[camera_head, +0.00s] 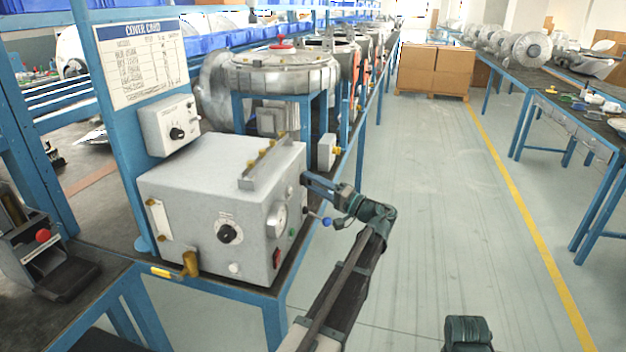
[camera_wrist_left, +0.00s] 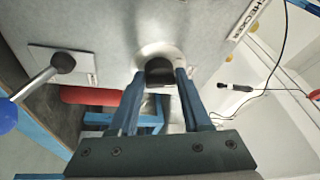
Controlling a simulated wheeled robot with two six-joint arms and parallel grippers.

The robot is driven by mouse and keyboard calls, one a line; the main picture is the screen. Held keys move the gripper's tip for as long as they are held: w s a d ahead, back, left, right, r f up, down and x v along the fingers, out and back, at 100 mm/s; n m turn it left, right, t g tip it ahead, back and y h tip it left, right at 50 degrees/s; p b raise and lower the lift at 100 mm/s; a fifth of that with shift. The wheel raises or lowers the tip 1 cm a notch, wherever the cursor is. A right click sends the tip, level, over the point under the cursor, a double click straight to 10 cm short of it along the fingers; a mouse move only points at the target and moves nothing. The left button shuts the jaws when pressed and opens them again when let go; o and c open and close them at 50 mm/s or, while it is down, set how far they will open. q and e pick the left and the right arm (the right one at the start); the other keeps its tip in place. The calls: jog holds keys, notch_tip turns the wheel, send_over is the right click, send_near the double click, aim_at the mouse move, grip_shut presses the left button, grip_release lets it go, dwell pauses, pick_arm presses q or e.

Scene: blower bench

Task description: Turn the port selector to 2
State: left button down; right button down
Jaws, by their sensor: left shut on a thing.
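My left gripper (camera_head: 306,180) is at the right side of the grey box (camera_head: 190,190) in the head view. In the left wrist view its two blue fingers (camera_wrist_left: 160,82) are shut on a black knob (camera_wrist_left: 159,69), one on each side. The knob sits on a round pale dial plate (camera_wrist_left: 152,49) on the grey panel and appears to be the port selector. No numbers or pointer on it can be read, so its setting cannot be told. In the head view my gripper and the box hide the knob.
A lever with a black hub (camera_wrist_left: 62,63) and a red cylinder (camera_wrist_left: 90,96) are near my left fingers. The aisle floor at right is clear.

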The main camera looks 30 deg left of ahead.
pick_arm(q)
jog(key=shift+r+m+t+h+p, duration=0.1)
jog(key=shift+m+t+h+p, duration=0.4)
jog(key=shift+m, duration=1.1)
jog(key=shift+c, duration=2)
grip_release()
jog(key=shift+d, duration=0.1)
jog(key=s+d+f+b, duration=0.1)
jog(key=d, duration=1.2)
jog(key=shift+s+d+f, duration=0.15)
jog(key=shift+d+f, duration=0.15)
